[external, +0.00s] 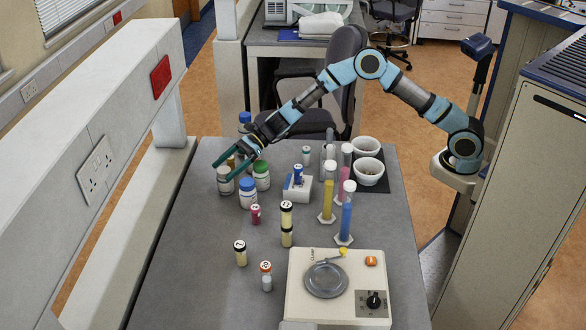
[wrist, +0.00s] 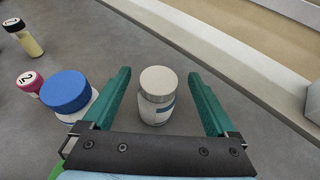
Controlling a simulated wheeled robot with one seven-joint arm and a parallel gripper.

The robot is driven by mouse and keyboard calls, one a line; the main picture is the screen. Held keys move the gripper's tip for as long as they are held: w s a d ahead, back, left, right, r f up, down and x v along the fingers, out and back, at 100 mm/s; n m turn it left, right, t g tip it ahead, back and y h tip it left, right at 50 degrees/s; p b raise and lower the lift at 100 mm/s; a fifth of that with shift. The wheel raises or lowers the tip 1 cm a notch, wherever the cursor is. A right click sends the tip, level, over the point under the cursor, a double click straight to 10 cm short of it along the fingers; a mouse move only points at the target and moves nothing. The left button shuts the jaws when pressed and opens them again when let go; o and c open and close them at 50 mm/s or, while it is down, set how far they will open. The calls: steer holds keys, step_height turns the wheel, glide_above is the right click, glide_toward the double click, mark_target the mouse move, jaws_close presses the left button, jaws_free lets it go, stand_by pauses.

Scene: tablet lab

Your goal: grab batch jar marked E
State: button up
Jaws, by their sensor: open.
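Several lidded jars stand in a group at the table's left side. A white-lidded jar (external: 225,187) is under my gripper (external: 221,172); the wrist view shows this jar (wrist: 157,108) upright between the fingers. My gripper (wrist: 159,73) is open, with one green finger on each side of the jar and visible gaps, so it is not gripped. A blue-lidded jar (external: 248,198) and a green-lidded jar (external: 262,182) stand close by. The blue-lidded jar (wrist: 68,92) is just outside the left finger in the wrist view. I cannot read a letter E on any jar.
The table's left edge is close to the jar.

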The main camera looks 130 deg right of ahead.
mark_target(219, 174)
steer(key=p+x, duration=0.1)
steer(key=x, duration=0.3)
steer(key=shift+w+f, duration=0.1)
steer(key=shift+c, duration=0.2)
jaws_close()
stand_by(0.5)
